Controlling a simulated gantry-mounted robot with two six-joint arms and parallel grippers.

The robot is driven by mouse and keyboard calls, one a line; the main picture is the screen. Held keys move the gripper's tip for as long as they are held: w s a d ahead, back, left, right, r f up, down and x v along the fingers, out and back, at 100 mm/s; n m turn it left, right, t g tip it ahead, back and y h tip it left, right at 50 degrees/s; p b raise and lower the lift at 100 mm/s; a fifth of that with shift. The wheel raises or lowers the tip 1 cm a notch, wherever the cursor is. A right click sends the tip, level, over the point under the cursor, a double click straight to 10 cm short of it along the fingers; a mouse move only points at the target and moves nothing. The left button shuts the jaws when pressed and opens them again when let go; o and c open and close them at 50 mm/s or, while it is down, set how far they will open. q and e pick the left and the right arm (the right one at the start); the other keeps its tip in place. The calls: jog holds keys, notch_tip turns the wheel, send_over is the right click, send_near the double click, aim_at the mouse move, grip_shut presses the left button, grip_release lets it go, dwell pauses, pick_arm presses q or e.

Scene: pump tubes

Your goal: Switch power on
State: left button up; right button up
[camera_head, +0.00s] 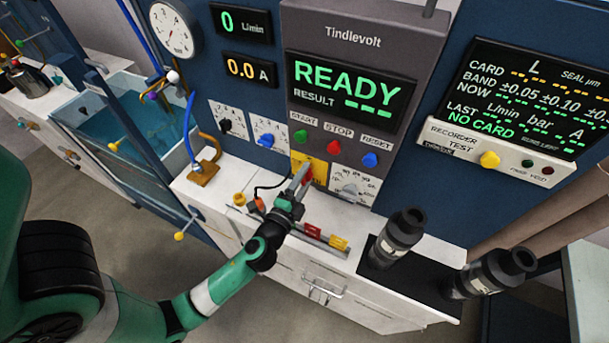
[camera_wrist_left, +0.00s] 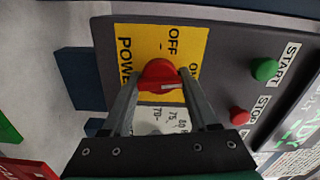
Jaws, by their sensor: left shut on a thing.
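The red power knob (camera_wrist_left: 160,75) sits on a yellow plate (camera_wrist_left: 190,40) marked POWER, OFF and a partly hidden ON. The yellow plate also shows in the head view (camera_head: 319,168), below the green START button, with the knob (camera_head: 308,175) mostly behind my fingers. My left gripper (camera_wrist_left: 160,88) is shut on the red knob, one finger on each side of it. In the head view my left gripper (camera_head: 303,178) reaches up to the panel. A pale mark on the knob shows between the fingers; its exact setting is hard to tell. My right gripper is not in view.
The display (camera_head: 347,88) reads READY. START (camera_head: 301,137), STOP (camera_head: 333,147) and RESET (camera_head: 370,160) buttons sit above the plate. A dial (camera_head: 354,184) is right beside it. Two black cylinders (camera_head: 400,235) (camera_head: 490,272) stand on the right of the counter. A water tank (camera_head: 130,125) is at left.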

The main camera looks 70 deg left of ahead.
pick_arm(q)
jog(key=shift+m, duration=0.8)
jog(key=o, duration=1.4)
jog(key=shift+d, duration=0.1)
jog(key=b+v, duration=0.1)
jog(key=v, duration=1)
jog(key=shift+s+d+b, duration=0.15)
jog(key=shift+s+b, duration=0.1)
jog(key=shift+b, duration=0.1)
jog(key=shift+w, duration=0.1)
